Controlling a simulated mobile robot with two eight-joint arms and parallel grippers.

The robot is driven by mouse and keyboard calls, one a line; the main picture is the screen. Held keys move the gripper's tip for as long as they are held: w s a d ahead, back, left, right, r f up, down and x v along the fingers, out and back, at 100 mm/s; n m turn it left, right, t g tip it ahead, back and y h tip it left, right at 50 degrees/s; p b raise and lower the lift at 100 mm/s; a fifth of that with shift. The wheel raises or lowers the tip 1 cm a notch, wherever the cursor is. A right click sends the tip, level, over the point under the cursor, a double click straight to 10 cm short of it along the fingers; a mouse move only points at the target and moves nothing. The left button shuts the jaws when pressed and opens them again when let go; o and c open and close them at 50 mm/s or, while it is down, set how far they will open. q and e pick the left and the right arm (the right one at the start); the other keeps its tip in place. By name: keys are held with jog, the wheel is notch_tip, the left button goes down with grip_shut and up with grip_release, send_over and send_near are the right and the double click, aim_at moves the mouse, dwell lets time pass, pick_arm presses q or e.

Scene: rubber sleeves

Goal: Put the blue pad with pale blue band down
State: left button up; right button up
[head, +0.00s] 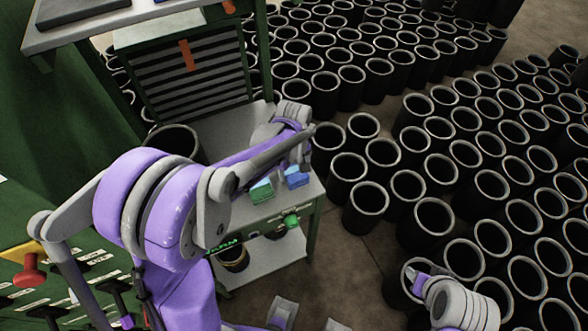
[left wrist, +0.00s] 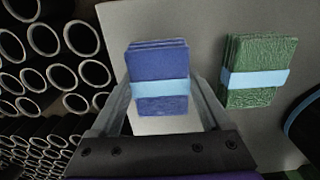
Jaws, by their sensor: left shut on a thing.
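The blue pad with pale blue band (left wrist: 159,62) is a stack of thin blue sheets with a light blue strip around it. My left gripper (left wrist: 163,88) is shut on it, one finger along each side. In the head view the blue pad (head: 297,179) shows at the right end of a grey worktop (head: 236,207), below my left wrist. Whether it touches the worktop or hangs just above it, I cannot tell. Part of my right arm shows at the lower right of the head view; the state of its fingers is unclear.
A green pad with a pale blue band (left wrist: 258,72) lies right of the blue one, with a gap between; the head view shows it too (head: 262,193). Many black rubber sleeves (head: 383,152) stand on the floor close beyond the worktop's right edge. A slatted green cabinet (head: 190,75) stands behind.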

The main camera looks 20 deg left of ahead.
aim_at(294, 170)
pick_arm(q)
jog(key=shift+f, duration=0.25)
jog(key=o, duration=1.2)
jog(key=shift+r, duration=0.1)
jog(key=shift+c, duration=0.2)
jog(key=shift+r, duration=0.1)
jog(key=shift+r, duration=0.35)
notch_tip(294, 170, up, 10)
jog(key=r+p, duration=0.1)
jog(key=s+d+f+m+t, duration=0.2)
jog(key=s+m+t, duration=0.3)
jog(key=s, duration=1.2)
jog(key=f+m, duration=0.1)
jog(key=m, duration=0.3)
jog(key=shift+s+d+f+m, duration=0.15)
jog(key=shift+s+d+m, duration=0.05)
jog(key=shift+m, duration=0.1)
